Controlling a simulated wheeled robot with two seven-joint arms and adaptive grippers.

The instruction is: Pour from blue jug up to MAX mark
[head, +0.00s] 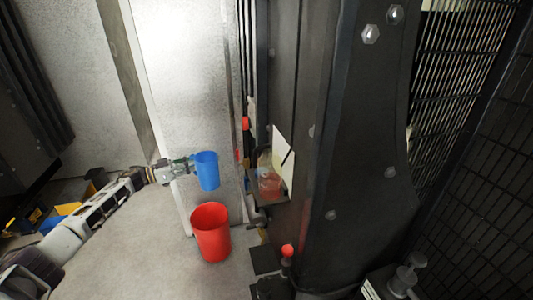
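A blue jug (208,172) is held upright in the air, left of the dark engine frame. My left gripper (188,166) reaches in from the left and is shut on the jug's left side, where its handle seems to be. A clear container (269,182) with reddish liquid low in it sits on a small dark ledge to the right of the jug, apart from it. No MAX mark is readable on it at this size. My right gripper is not in view.
A red bucket (211,232) stands below the jug. A pale panel (185,75) rises behind the jug. A white card (283,158) is behind the clear container. A dark frame (355,140) with bolts blocks the right. Red-capped parts (288,250) stick up at the lower middle.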

